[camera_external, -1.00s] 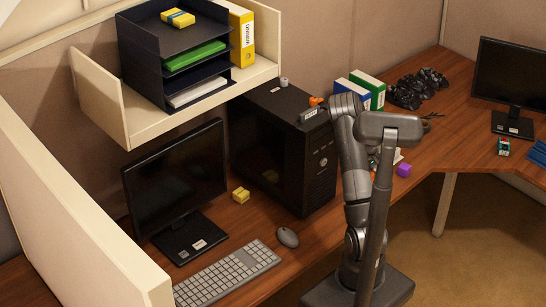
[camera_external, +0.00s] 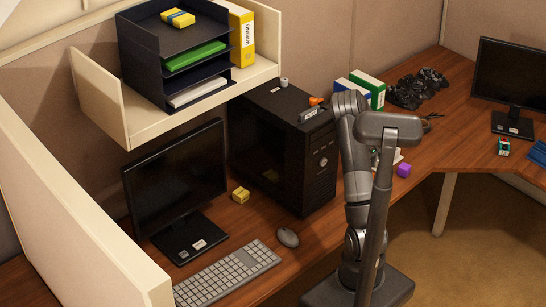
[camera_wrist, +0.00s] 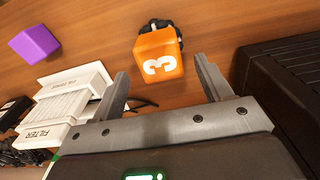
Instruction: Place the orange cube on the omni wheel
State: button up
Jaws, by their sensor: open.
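In the wrist view the orange cube (camera_wrist: 160,62), marked with a white 3, is at the top centre, just beyond my gripper (camera_wrist: 162,72). My gripper is open, with one finger to the left of the cube and one to the right, both apart from it. A dark, lobed object that looks like the omni wheel (camera_wrist: 154,24) shows at the cube's far edge. The cube overlaps and hides most of it, and it appears to rest on the wheel. In the external view my arm hides the gripper, cube and wheel.
A purple cube (camera_wrist: 34,44) and white filter boxes (camera_wrist: 75,98) lie to the left in the wrist view. The black computer tower (camera_external: 285,150) stands to the arm's left in the external view, with a small orange item (camera_external: 316,101) on top. Dark cables (camera_external: 418,88) lie farther back.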

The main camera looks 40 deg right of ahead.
notch_tip(320, 180, up, 6)
jog(key=shift+r, duration=0.25)
jog(key=shift+r, duration=0.1)
dwell(0.4)
